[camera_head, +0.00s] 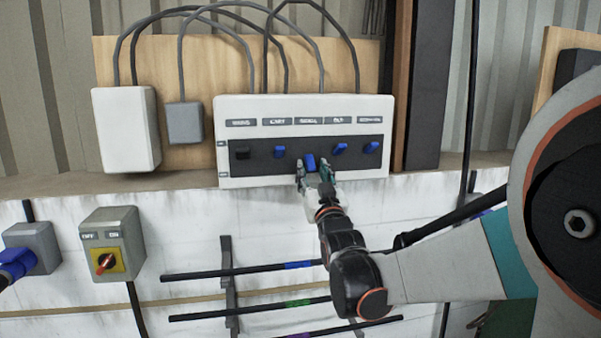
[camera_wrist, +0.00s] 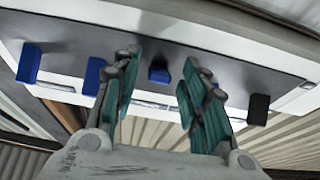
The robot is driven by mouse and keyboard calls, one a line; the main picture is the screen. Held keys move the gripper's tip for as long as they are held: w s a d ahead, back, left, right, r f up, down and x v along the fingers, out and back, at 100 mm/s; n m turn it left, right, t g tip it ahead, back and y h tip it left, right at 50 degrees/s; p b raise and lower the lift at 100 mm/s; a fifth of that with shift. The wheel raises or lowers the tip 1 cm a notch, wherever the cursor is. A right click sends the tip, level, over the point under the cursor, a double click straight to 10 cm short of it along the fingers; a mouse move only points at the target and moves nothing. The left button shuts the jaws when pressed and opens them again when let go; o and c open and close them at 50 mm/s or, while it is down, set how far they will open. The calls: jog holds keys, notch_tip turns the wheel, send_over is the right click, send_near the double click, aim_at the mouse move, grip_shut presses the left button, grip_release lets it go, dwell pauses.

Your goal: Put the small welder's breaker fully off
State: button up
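The white breaker panel (camera_head: 300,105) on the wall has a dark strip with a row of levers under label plates. The label text is too blurred to read surely. The third lever from the left is blue (camera_head: 310,162) and sits lower than the other blue levers. My gripper (camera_head: 316,178) is at this lever from below. In the wrist view, my gripper (camera_wrist: 156,85) is open, with one finger on each side of the blue lever (camera_wrist: 158,74). A gap shows on both sides of it; contact cannot be told.
A black lever (camera_head: 242,153) is at the panel's left end. Blue levers (camera_head: 279,152) (camera_head: 340,148) flank the middle one closely, and another (camera_head: 371,147) is at the right. A rotary switch box (camera_head: 112,245) and rods (camera_head: 245,270) are lower on the wall.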

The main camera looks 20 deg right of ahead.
jog(key=v, duration=1.1)
jog(key=shift+s, duration=0.25)
jog(key=shift+a, duration=0.1)
jog(key=s+a+f+n+g+y+b, duration=0.1)
jog(key=s+a+f+g+y+b, duration=0.2)
jog(key=f+b, duration=0.5)
jog(key=s+a+f+n+g+b, duration=0.15)
jog(key=a+f+g+b, duration=0.25)
jog(key=f, duration=0.9)
jog(key=s+a+f+g+b, duration=0.2)
jog(key=s+f+g+b, duration=0.1)
jog(key=s+f, duration=0.5)
jog(key=s+a+f+g+y+b, duration=0.1)
jog(key=s+f+g+b, duration=0.3)
jog(key=s+f, duration=0.4)
notch_tip(320, 180, down, 3)
jog(key=shift+s+a+r+g+b, duration=0.2)
jog(key=shift+s+a+g+b, duration=0.15)
jog(key=shift+a+b, duration=0.4)
